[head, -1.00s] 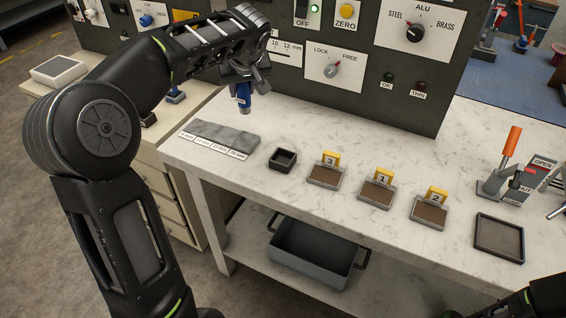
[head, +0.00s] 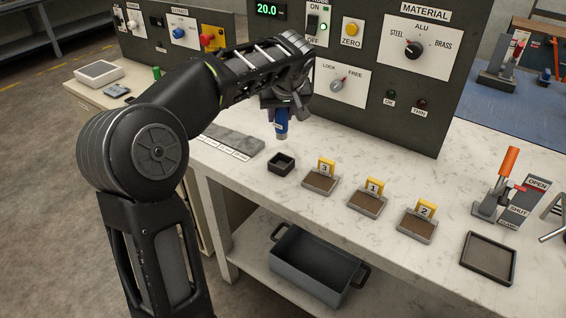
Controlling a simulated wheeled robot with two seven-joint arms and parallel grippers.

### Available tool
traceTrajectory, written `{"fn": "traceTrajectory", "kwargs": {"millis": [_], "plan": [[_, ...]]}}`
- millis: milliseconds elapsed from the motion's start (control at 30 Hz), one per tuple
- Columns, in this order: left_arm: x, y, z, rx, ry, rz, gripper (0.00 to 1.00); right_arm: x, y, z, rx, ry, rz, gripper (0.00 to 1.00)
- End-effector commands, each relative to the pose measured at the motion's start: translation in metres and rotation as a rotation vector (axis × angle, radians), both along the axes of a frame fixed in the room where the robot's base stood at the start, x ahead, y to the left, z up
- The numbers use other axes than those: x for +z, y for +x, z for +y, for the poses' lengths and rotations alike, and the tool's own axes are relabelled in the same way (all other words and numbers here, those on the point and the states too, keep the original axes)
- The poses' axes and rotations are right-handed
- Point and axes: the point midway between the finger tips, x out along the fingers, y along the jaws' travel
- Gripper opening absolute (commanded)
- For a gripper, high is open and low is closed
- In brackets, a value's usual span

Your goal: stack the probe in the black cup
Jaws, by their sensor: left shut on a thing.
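The probe (head: 281,126) is blue with a pale lower tip. My left gripper (head: 283,108) is shut on its upper part and holds it roughly upright, tip down. The black cup (head: 281,164) is a small square open holder on the white marbled bench. The probe's tip is above and just behind the cup in the picture, apart from it. The inside of the cup looks empty. My right gripper is not in the head view.
Three trays with yellow tags, 3 (head: 320,181), 1 (head: 368,202) and 2 (head: 417,225), stand right of the cup. A grey block (head: 232,141) with labels lies to its left. The control panel (head: 370,120) rises behind. An orange-handled lever (head: 508,165) stands at right.

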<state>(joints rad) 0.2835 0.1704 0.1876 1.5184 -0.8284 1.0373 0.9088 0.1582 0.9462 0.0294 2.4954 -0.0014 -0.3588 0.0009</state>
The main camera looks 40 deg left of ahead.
Motion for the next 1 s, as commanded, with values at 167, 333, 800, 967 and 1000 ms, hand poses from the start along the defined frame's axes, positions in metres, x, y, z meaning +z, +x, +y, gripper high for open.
{"fn": "traceTrajectory", "kwargs": {"millis": [167, 333, 800, 967, 1000], "plan": [[-0.029, -0.001, 0.001, 0.001, -0.001, 0.005, 0.00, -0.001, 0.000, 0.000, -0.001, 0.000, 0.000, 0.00], [-0.055, -0.001, 0.000, 0.000, 0.000, 0.003, 0.00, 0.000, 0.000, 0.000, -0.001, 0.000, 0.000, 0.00], [-0.071, -0.001, 0.000, 0.000, -0.001, 0.004, 0.00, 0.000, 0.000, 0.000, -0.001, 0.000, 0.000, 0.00], [-0.092, -0.001, 0.000, 0.000, 0.000, 0.003, 0.00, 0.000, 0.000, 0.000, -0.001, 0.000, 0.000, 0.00], [-0.095, -0.001, 0.000, -0.001, 0.000, 0.003, 0.00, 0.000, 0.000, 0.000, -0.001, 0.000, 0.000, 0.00]]}}
